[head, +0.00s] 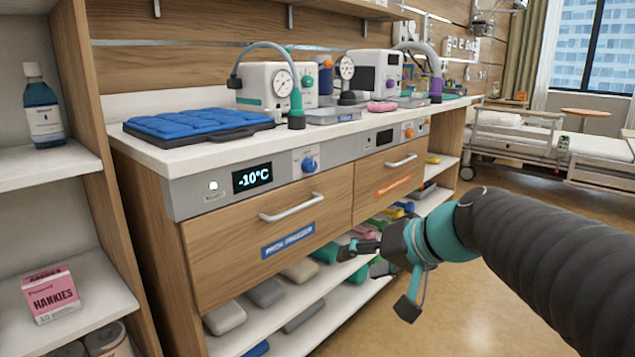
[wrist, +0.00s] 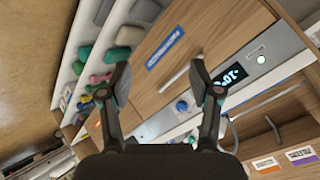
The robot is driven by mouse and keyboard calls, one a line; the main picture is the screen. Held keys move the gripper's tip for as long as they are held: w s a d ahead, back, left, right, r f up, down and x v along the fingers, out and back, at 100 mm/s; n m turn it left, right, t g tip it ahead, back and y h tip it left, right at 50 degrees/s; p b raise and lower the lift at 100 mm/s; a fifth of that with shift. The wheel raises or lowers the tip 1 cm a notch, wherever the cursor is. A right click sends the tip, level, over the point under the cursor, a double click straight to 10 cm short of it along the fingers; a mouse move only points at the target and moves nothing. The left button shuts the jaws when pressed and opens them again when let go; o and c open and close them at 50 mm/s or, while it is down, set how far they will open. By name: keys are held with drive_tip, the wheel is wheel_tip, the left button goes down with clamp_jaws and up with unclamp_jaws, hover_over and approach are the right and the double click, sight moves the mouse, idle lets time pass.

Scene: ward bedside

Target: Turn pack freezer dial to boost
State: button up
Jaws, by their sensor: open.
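The pack freezer drawer (head: 262,244) has a wooden front with a blue label and a white bar handle (head: 292,207). Above it, a grey panel carries a display (head: 252,177) reading -10°C and the blue freezer dial (head: 309,165). The dial's setting is too small to read. The dial also shows in the wrist view (wrist: 182,106), between the fingers and nearer the right one. My gripper (head: 387,277) is open and empty, in front of and below the dial, apart from the drawer fronts. Its spread fingers show in the wrist view (wrist: 159,80).
A second drawer with an orange dial (head: 409,131) is to the right. The counter holds a blue pad (head: 198,124) and machines with hoses. Shelves below hold several coloured packs. A side shelf (head: 45,160) stands at left. A bed (head: 540,140) is at far right; floor before the unit is clear.

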drive_tip(key=w+a+r+t+y+b, duration=0.1)
drive_tip(key=w+y+b, duration=0.1)
drive_tip(key=w, duration=0.5)
drive_tip(key=w+a+r+t+y+b, duration=0.1)
drive_tip(key=w+a+r+t+y, duration=0.1)
drive_tip(key=w, duration=0.5)
drive_tip(key=m+t+y+b, duration=0.1)
drive_tip(key=m+t+b, duration=0.1)
drive_tip(key=t, duration=0.1)
approach(312, 167)
drive_tip(key=p+x, duration=0.1)
drive_tip(key=x, duration=0.8)
drive_tip(key=shift+w+p, duration=0.15)
drive_tip(key=shift+p, duration=0.15)
drive_tip(key=c, duration=1.1)
drive_tip(key=shift+c, duration=0.2)
